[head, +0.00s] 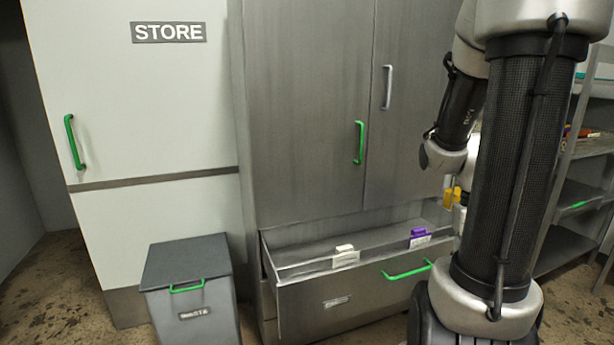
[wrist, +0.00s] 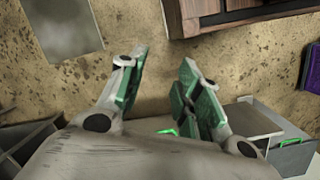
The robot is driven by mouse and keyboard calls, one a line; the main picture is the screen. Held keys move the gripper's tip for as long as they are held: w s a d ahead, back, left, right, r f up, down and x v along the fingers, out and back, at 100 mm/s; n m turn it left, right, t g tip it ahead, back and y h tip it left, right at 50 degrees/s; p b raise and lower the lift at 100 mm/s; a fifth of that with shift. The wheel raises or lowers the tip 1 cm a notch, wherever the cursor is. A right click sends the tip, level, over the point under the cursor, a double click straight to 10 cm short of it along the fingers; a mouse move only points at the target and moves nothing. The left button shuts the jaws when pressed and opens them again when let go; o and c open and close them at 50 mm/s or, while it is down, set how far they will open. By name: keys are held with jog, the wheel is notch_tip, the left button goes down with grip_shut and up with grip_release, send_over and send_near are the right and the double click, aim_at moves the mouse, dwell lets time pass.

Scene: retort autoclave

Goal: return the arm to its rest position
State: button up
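My arm (head: 515,160) stands folded and upright at the right of the head view. My gripper is hidden behind it there. In the wrist view my gripper (wrist: 161,70) shows two fingers with green pads. They are spread apart with a clear gap, and nothing is between them. Bare speckled floor shows behind the gap.
A steel cabinet (head: 305,110) has its lower drawer (head: 350,300) pulled out, with a white and a purple tag on its divider. A grey lidded bin (head: 190,290) stands left of it, before the white STORE door (head: 130,110). Shelves (head: 580,195) stand at right.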

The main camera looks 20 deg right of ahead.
jog(key=w+a+r+n+t, duration=0.2)
jog(key=a+r+n+t, duration=0.1)
jog(key=a+r, duration=0.4)
jog(key=w+a+r+n+t, duration=0.2)
jog(key=a+r+n+t, duration=0.1)
jog(key=a+r, duration=0.4)
jog(key=shift+w+a+r+t, duration=0.3)
jog(key=shift+w+a+r, duration=0.05)
jog(key=shift+a, duration=0.05)
jog(key=shift+d, duration=0.1)
